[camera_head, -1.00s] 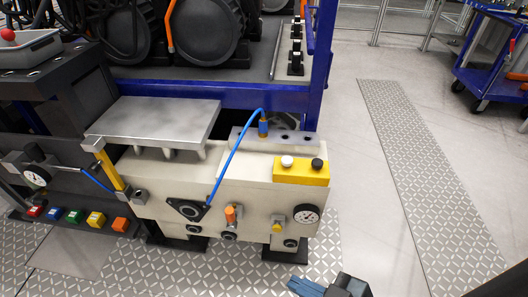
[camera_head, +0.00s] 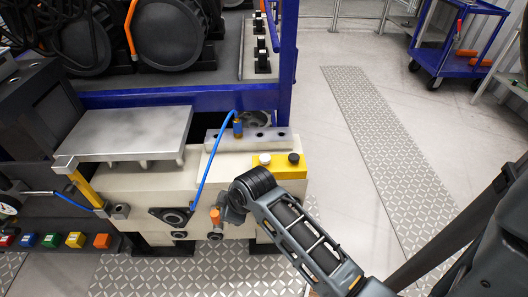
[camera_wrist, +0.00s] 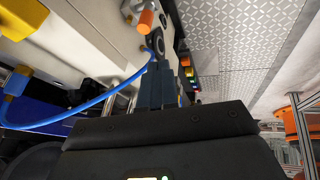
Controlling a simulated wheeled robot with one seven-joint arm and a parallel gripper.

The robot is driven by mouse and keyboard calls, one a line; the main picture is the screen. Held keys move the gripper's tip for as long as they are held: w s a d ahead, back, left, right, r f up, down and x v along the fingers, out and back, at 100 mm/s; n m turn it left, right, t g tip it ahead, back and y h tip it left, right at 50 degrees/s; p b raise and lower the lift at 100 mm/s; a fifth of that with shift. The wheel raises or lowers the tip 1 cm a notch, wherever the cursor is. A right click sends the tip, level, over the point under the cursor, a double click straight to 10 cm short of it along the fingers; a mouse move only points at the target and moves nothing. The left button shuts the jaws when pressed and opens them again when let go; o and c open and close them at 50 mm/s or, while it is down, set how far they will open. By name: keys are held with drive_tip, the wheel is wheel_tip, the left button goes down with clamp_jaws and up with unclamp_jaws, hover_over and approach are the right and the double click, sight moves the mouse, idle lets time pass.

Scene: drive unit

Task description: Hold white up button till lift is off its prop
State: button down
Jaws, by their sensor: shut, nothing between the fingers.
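The white button (camera_head: 265,159) stands on the yellow button box (camera_head: 278,171) on top of the cream unit, beside a black button (camera_head: 293,158). Nothing touches the white button. The lift (camera_head: 140,130) is a grey metal plate at the left, and its front left corner meets the slanted yellow prop (camera_head: 84,187). I see no gap there. In the wrist view my gripper (camera_wrist: 158,75) is shut and empty, pointing along the unit's front. The yellow box (camera_wrist: 20,18) shows there at upper left, its buttons out of sight.
A blue hose (camera_head: 210,160) arches over the unit's front, close to my gripper in the wrist view (camera_wrist: 95,110). An orange knob (camera_head: 215,215) sticks out of the front face. Coloured buttons (camera_head: 50,240) line the bench at left.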

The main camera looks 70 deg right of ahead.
drive_tip(key=w+d+r+n+g+p, duration=0.15)
drive_tip(key=d+r, duration=0.35)
drive_tip(key=d, duration=0.6)
wheel_tip(320, 180, up, 9)
drive_tip(key=g+y+p, duration=0.1)
drive_tip(key=g+y, duration=0.1)
drive_tip(key=g, duration=0.2)
hover_over(265, 161)
drive_tip(key=shift+f+n, duration=0.1)
drive_tip(key=shift+n, duration=0.25)
wheel_tip(265, 161, down, 14)
drive_tip(key=shift+f+b, duration=0.1)
drive_tip(key=shift+b, duration=0.35)
